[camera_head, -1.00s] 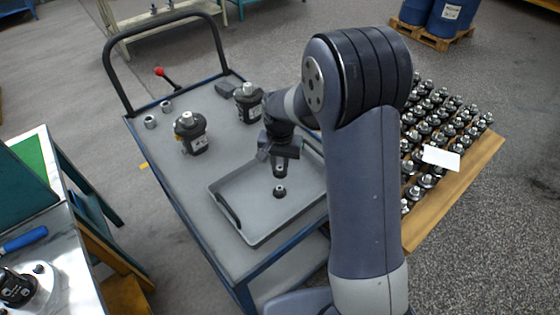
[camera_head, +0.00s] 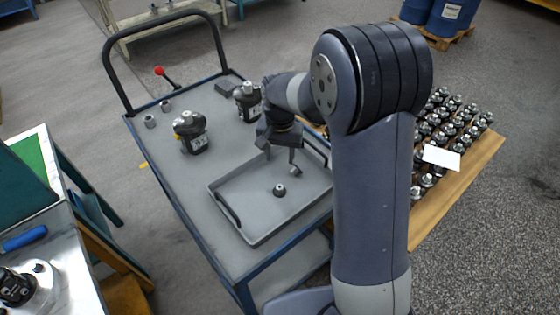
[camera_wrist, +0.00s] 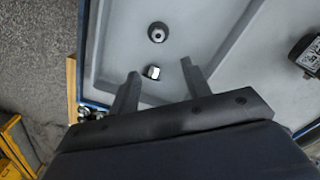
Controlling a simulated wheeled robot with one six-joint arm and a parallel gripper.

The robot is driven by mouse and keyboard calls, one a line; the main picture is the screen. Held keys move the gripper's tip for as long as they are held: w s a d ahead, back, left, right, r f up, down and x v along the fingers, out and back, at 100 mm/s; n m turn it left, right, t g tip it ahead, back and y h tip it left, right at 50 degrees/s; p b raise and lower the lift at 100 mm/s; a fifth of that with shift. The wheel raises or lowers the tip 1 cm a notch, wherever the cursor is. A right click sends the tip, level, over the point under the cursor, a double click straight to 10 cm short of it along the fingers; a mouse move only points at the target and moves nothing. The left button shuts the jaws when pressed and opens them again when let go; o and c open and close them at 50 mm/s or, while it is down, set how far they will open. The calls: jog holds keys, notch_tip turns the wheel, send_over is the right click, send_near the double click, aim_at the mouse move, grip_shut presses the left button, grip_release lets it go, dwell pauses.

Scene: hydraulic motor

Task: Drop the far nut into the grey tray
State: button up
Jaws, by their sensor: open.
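The grey tray (camera_head: 228,209) lies on the blue-framed cart. My gripper (camera_head: 279,161) is above the tray's far half with its fingers spread open. A small silver nut (camera_head: 295,170) shows just below the right fingertip. In the wrist view the nut (camera_wrist: 152,72) appears between the open fingers (camera_wrist: 160,69), apart from both, over the tray floor. I cannot tell whether it rests on the floor or is just above it. A dark round part with a light centre (camera_head: 279,190) sits on the tray floor; it also shows in the wrist view (camera_wrist: 157,32).
Two silver rings (camera_head: 150,121) (camera_head: 166,106) stand on the cart's left side. Two black motors (camera_head: 191,133) (camera_head: 247,101) stand behind the tray. A wooden board (camera_head: 452,200) with many motors is at right.

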notch_tip(320, 180, up, 7)
dwell(0.3)
notch_tip(320, 180, down, 11)
notch_tip(320, 180, up, 6)
jog(key=p, duration=0.4)
jog(key=shift+f, duration=0.1)
dwell(0.5)
